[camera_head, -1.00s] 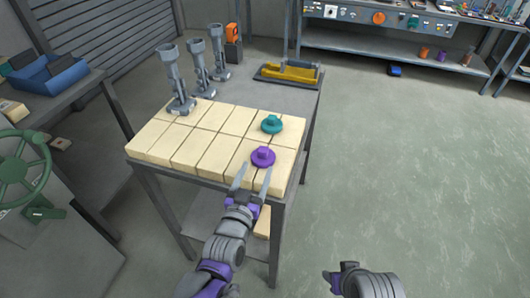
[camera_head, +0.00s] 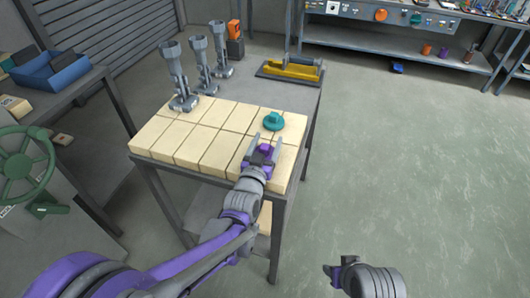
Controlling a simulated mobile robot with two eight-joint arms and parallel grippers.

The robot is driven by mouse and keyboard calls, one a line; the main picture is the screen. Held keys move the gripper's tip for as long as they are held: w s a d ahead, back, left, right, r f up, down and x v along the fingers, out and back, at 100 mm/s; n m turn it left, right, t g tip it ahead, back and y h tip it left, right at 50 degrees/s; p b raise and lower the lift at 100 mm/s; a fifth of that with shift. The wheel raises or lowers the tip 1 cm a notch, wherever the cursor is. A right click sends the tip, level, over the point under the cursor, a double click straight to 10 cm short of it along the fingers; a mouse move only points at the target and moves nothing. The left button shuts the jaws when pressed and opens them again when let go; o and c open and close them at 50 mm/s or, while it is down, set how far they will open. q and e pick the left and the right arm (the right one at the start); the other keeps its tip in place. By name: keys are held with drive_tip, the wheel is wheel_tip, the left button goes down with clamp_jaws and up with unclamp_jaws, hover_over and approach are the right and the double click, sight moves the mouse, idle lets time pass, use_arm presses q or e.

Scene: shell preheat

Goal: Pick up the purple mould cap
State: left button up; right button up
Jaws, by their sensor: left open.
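The purple mould cap (camera_head: 265,148) sits on the pale blocks at the front right of the table, partly hidden by my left gripper. My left gripper (camera_head: 267,141) is open, with one finger on each side of the cap. I cannot tell whether the fingers touch it. My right gripper (camera_head: 334,272) is low in the view, away from the table, and its jaw state is unclear.
A teal cap (camera_head: 273,121) sits on the blocks (camera_head: 205,141) just behind the purple one. Several grey metal stands (camera_head: 179,76) stand at the back left. A yellow-and-grey tool (camera_head: 291,70) lies at the back right. The floor to the right is clear.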

use_arm(q)
clamp_jaws()
drive_tip(key=shift+r, duration=0.1)
idle(0.3)
